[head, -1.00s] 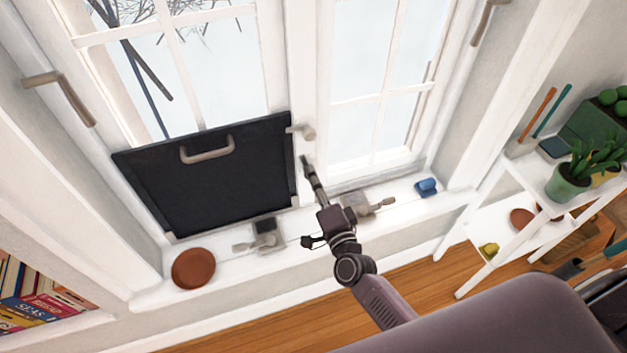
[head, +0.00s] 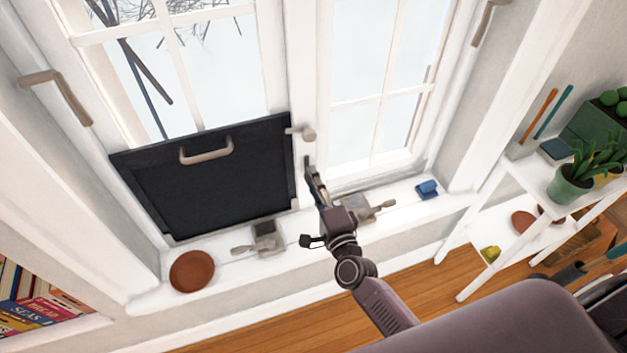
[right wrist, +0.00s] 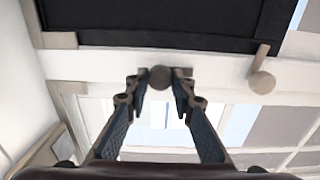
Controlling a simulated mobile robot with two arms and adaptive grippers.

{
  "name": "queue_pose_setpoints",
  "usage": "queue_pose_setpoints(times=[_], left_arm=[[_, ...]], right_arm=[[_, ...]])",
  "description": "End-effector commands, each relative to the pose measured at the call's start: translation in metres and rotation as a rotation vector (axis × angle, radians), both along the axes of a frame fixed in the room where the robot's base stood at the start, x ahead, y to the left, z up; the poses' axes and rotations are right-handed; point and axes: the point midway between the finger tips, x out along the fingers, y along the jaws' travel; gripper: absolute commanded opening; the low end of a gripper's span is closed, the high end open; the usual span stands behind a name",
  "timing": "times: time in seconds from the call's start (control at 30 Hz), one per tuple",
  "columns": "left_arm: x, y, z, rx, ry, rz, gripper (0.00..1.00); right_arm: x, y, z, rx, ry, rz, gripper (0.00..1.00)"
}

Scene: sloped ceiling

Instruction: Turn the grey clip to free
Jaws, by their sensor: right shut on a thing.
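A black panel (head: 205,180) with a grey handle (head: 206,150) covers the lower part of the left window. One grey clip (head: 304,132) on the white post reaches over the panel's upper right edge; its round knob and bar also show in the right wrist view (right wrist: 262,82). A second grey clip's round knob (right wrist: 160,77) sits between the fingertips of my right gripper (right wrist: 160,84), which is shut on it. Its bar is mostly hidden behind the knob and fingers. In the head view my right gripper (head: 311,168) hides this clip beside the panel's right edge. My left gripper is out of view.
The sill holds a brown dish (head: 191,271), two grey fittings with levers (head: 267,238) (head: 356,207) and a blue object (head: 427,189). A white shelf with plants (head: 573,180) stands at the right, books (head: 40,310) at the lower left.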

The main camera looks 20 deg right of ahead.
Motion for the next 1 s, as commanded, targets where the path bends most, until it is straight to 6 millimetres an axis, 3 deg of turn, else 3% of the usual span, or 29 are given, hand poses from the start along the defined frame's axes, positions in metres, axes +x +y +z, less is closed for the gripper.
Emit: queue_pose_setpoints(times=[0.03, 0.07, 0.2, 0.57, 0.67, 1.0], left_arm=[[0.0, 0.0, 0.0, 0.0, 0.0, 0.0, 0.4], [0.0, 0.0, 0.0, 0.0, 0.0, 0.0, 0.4], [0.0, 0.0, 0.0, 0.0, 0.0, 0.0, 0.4], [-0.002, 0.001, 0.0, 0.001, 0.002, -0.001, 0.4], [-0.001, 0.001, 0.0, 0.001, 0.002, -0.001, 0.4], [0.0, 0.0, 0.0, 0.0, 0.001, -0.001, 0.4]], right_arm=[[0.0, 0.0, -0.001, 0.0, 0.002, 0.0, 0.0], [0.0, 0.0, -0.001, -0.001, 0.002, 0.0, 0.26], [0.0, 0.0, -0.001, -0.001, 0.002, 0.0, 0.39], [-0.006, 0.0, -0.001, -0.002, 0.002, 0.0, 0.39], [-0.018, 0.0, -0.002, -0.002, 0.003, 0.001, 0.39], [-0.084, -0.003, -0.002, -0.003, 0.004, 0.002, 0.39]])
